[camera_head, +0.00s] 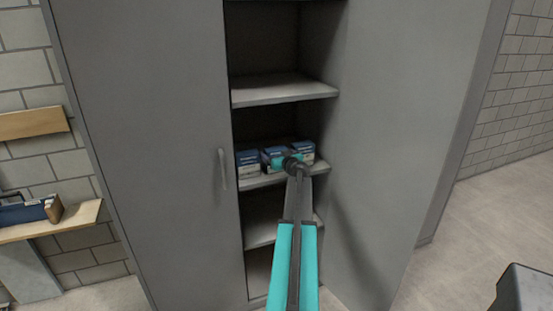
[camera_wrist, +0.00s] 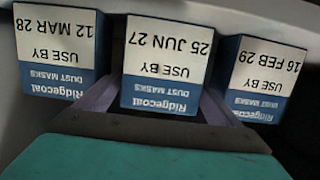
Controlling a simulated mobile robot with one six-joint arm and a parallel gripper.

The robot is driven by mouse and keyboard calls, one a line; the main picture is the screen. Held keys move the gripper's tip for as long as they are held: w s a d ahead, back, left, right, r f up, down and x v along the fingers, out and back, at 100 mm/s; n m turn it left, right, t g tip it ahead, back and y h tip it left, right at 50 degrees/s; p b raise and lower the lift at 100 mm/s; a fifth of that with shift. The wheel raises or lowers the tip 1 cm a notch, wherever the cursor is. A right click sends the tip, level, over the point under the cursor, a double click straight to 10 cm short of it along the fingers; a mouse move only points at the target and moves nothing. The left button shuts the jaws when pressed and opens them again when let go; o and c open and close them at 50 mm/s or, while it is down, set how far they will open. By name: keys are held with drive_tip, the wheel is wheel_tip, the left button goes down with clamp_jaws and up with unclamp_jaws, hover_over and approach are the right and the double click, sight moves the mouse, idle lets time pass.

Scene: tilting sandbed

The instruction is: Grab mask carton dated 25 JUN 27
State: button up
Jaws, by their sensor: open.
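The mask carton dated 25 JUN 27 (camera_wrist: 168,62) is the middle of three blue-and-white Ridgecoat dust mask cartons, its label upside down in the wrist view. In the head view, the middle carton (camera_head: 271,154) stands on a cabinet shelf, partly hidden by my arm's end. My gripper (camera_wrist: 161,97) is open, its fingers at the left and right edges of this carton in the wrist view. I cannot tell whether they touch it. In the head view, my gripper (camera_head: 287,161) is at the shelf front.
Cartons dated 12 MAR 28 (camera_wrist: 58,45) and 16 FEB 29 (camera_wrist: 262,75) flank the middle one, with narrow gaps. A shelf above (camera_head: 283,91) limits height. The closed left cabinet door (camera_head: 150,150) and a grey panel on the right (camera_head: 400,130) border the opening.

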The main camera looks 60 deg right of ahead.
idle(0.5)
drive_tip(key=c, duration=1)
drive_tip(key=shift+o, duration=0.2)
drive_tip(key=shift+r+b, duration=0.75)
drive_tip(key=shift+r, duration=4.25)
